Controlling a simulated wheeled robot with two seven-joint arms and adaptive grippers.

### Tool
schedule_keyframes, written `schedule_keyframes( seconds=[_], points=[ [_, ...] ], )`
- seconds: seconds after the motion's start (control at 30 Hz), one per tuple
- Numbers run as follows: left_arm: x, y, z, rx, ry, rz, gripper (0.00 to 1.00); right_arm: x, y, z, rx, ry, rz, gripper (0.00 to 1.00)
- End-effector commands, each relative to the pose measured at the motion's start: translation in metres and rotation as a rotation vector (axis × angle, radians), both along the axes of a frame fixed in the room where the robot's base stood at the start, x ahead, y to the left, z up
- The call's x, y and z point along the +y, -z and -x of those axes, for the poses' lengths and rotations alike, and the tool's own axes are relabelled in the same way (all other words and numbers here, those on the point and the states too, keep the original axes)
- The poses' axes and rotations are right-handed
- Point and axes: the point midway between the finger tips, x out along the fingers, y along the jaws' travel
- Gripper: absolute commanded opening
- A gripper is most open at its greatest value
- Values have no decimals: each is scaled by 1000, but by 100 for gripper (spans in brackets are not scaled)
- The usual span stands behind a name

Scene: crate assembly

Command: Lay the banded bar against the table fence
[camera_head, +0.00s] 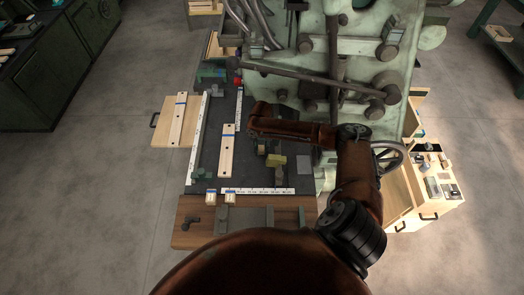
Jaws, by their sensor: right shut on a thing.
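A pale wooden bar (227,152) with a dark blue band shows over the dark table top (212,165), lengthwise from back to front. My right arm comes in from the lower right and bends to the left. My right gripper (242,130) is at the bar's right side, near the band, shut on the bar. Its fingers are dark and hard to make out. I cannot tell whether the bar touches the table. A white scale strip (199,136) runs along the table's left side, apart from the bar. I cannot tell which edge is the fence. My left gripper is not in view.
A similar banded bar (178,120) lies on a wooden board at the left. Two small banded blocks (211,198) sit near the front scale (263,191). A yellow block (275,160) stands right of the bar. A large green machine (330,60) fills the back right.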

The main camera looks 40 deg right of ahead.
Motion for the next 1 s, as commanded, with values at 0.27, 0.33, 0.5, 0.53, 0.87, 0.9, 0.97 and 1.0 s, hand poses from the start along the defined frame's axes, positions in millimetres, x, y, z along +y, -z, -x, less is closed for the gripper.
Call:
schedule_keyframes(
  seconds=[0.27, 0.33, 0.5, 0.53, 0.87, 0.9, 0.97, 1.0],
  points=[
    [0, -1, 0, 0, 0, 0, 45, 0, 0, 0, 0, 0, 0, 0],
    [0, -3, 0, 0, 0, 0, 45, 0, -1, 0, 0, 0, 0, 0],
    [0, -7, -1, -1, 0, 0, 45, 0, -2, 0, -1, 1, 0, 0],
    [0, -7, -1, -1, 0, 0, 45, -1, -1, 0, -1, 1, 1, 0],
    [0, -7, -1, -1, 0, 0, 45, 0, 0, 0, 0, 1, 0, 0],
    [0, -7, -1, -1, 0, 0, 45, 0, 0, 0, 0, 1, 0, 0],
    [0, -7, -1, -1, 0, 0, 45, 0, 0, 0, 0, 1, 0, 0],
    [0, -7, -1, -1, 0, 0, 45, 0, 0, 0, 0, 1, 0, 0]
  ],
)
